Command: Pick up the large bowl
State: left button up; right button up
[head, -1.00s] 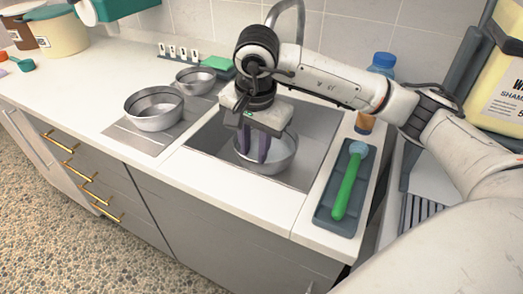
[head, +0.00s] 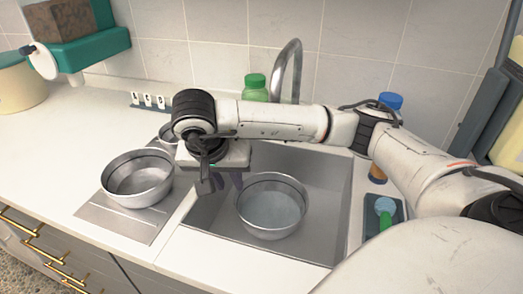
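A metal bowl (head: 137,180) stands on the drainboard left of the sink. Another metal bowl (head: 271,210), similar in size, sits in the sink basin (head: 322,172). A smaller bowl (head: 167,131) is mostly hidden behind my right wrist. I cannot tell for certain which of the first two is larger. My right gripper (head: 227,182) points down over the left part of the sink, between these two bowls. My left gripper is out of view.
The tap (head: 291,65) and a green-capped bottle (head: 255,87) stand behind the sink. A blue-capped bottle (head: 389,103) and a tray with a green-handled brush (head: 384,210) are at right.

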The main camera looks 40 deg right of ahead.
jog(key=x, duration=0.8)
jog(key=shift+a+f+p, duration=0.1)
jog(key=shift+p, duration=0.2)
grip_shut()
dwell(1.1)
